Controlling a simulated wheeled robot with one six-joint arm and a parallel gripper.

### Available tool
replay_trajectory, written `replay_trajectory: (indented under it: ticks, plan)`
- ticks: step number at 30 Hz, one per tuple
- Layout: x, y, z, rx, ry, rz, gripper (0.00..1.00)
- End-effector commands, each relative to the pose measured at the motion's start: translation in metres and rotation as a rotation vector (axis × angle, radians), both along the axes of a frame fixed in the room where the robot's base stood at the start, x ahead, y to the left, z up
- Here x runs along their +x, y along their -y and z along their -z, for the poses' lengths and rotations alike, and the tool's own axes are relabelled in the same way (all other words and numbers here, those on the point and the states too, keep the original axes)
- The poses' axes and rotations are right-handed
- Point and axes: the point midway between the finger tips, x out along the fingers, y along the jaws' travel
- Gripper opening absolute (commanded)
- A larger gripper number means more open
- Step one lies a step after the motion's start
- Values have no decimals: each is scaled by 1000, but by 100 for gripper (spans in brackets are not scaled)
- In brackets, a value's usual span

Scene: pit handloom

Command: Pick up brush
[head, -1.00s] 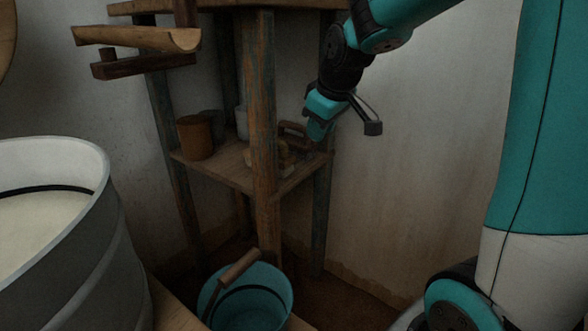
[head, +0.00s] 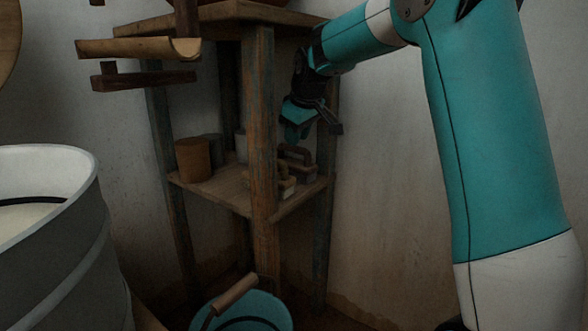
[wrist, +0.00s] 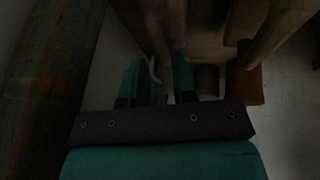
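Two brush-like blocks with arched handles sit on the middle shelf of a wooden rack. The nearer one (head: 287,185) has a pale lower part and is partly hidden by the front post. The darker one (head: 299,160) stands just behind it. I cannot tell for sure which is the brush. My gripper (head: 297,133) is above these blocks, pointing down, apparently not touching them. In the wrist view its two teal fingers (wrist: 158,80) are apart, with a pale curved thing, too dark to identify, showing between them.
The wooden rack's front post (head: 261,130) stands close left of my gripper. A brown pot (head: 194,160) and a grey pot (head: 212,146) share the shelf (head: 222,190). A teal bucket (head: 240,311) is below, and a large metal tub (head: 60,255) is at left. The wall is close at right.

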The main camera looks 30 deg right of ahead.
Motion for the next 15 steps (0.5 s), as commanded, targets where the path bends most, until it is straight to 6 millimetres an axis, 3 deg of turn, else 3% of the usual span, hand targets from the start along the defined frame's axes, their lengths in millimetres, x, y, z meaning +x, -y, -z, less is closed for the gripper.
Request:
replay_trajectory:
  ticks: [1, 6, 15]
  plan:
    - [3, 0, 14, 1, -3, 0, 26]
    - [15, 2, 42, 1, -3, 0, 26]
    - [19, 3, 45, 0, -2, 0, 26]
